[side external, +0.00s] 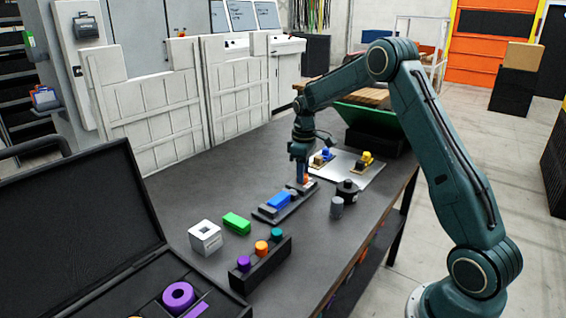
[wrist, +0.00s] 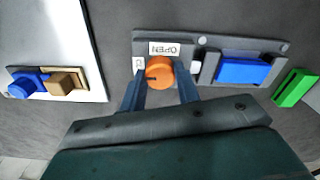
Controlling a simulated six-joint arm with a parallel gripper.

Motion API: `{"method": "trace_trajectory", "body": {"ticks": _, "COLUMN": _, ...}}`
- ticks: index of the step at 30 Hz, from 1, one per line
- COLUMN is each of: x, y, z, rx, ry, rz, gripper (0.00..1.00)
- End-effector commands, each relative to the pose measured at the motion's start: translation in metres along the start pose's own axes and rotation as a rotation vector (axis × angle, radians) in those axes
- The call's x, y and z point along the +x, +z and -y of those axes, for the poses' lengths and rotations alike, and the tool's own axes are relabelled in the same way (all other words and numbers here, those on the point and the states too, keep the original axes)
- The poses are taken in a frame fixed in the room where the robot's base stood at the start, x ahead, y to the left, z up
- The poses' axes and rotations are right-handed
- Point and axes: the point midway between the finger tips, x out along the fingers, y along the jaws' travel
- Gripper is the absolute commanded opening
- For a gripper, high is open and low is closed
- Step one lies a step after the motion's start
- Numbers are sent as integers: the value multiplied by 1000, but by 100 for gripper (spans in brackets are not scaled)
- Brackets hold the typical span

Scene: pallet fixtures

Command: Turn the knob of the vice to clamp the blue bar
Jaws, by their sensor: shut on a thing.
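The vice (side external: 268,211) is a dark grey fixture on the table, and it also shows in the wrist view (wrist: 208,68). The blue bar (side external: 279,200) lies in its channel, and in the wrist view the bar (wrist: 243,70) is right of the knob. The orange knob (wrist: 159,71) sits at the vice's end, beside a white label reading "OPEN"; a second label at its left is partly hidden. My gripper (wrist: 160,88) points down over the knob, its two blue fingers on either side of it, shut on it. In the side view my gripper (side external: 303,180) largely covers the knob.
A green block (side external: 236,223), a white cube (side external: 205,238) and a dark rack (side external: 262,265) with coloured round pegs stand nearer the camera. A pale plate (side external: 346,168) with blue and yellow pieces lies behind. A black and grey part (side external: 347,190) stands right of the vice.

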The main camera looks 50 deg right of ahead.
Motion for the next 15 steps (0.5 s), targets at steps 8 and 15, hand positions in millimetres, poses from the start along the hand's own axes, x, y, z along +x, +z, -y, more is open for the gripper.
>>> {"method": "trace_trajectory", "body": {"ticks": 8, "x": -2, "y": -1, "z": 0, "rx": -2, "ry": 2, "rz": -3, "gripper": 39}}
{"method": "trace_trajectory", "body": {"ticks": 15, "x": -1, "y": 0, "z": 0, "rx": 0, "ry": 1, "rz": -2, "gripper": 53}}
